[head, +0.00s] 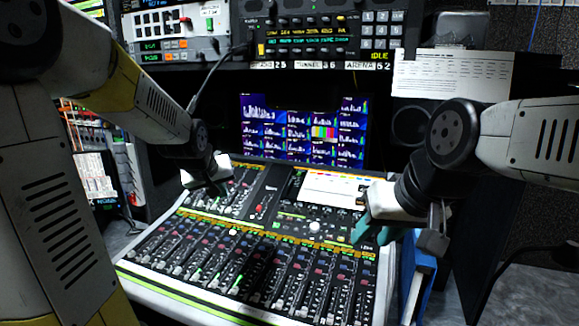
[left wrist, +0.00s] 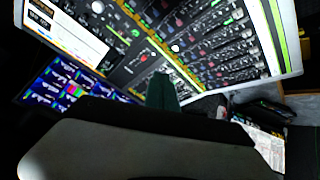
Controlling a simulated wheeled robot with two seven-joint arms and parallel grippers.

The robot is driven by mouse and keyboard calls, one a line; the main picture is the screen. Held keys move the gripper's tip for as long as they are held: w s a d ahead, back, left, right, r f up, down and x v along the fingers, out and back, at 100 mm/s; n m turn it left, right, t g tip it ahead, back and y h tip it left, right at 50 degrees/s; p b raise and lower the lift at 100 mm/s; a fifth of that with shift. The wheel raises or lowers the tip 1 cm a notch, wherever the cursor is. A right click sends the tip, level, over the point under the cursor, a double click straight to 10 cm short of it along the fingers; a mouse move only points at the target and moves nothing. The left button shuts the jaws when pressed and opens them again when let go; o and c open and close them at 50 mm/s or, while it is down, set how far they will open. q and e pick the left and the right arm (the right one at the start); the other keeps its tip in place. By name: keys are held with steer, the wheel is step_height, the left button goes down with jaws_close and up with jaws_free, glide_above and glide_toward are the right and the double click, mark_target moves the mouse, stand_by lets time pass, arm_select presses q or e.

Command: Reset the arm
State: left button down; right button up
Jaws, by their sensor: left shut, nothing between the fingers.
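My left gripper (head: 212,188) hangs over the far left part of the mixing console (head: 165,291), its fingers shut with nothing between them. In the left wrist view a dark green finger (left wrist: 163,92) shows in front of the console's faders.
A monitor (head: 259,125) with several small pictures stands behind the console. Rack units (head: 325,38) with lit displays hang above it. A patch of cables (head: 75,120) is at the left.

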arm_select(q)
steer(key=s+d+r+m+g, duration=0.1)
steer(key=s+d+r+m, duration=0.1)
steer(key=s, duration=1)
steer(key=s+d+r+m+g+h, duration=0.1)
steer(key=s+d, duration=0.1)
steer(key=s, duration=1)
steer(key=shift+s+r+m, duration=0.35)
steer(key=shift+m, duration=0.05)
